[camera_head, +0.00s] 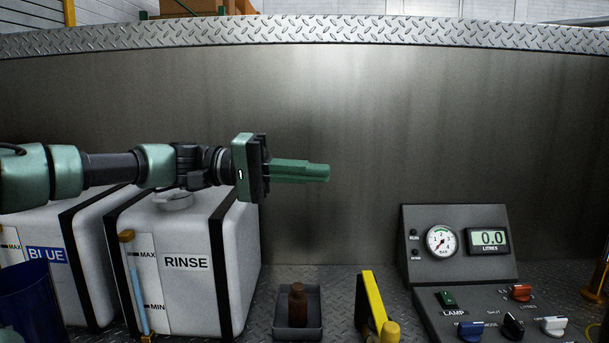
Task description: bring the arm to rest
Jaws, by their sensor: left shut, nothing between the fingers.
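My left arm comes in from the left at mid-height in the head view. It stretches level to the right, over the top of the white RINSE tank (185,258). Its green left gripper (326,173) is shut and empty, pointing right in front of the bare metal wall. The gripper touches nothing that I can see. My right gripper is not in view.
A BLUE tank (82,230) stands left of the RINSE tank. A brown bottle (298,305) sits in a grey tray (284,327). A yellow lever (374,302) stands right of it. A control panel (455,212) with a gauge and a 0.0 litres display is at right.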

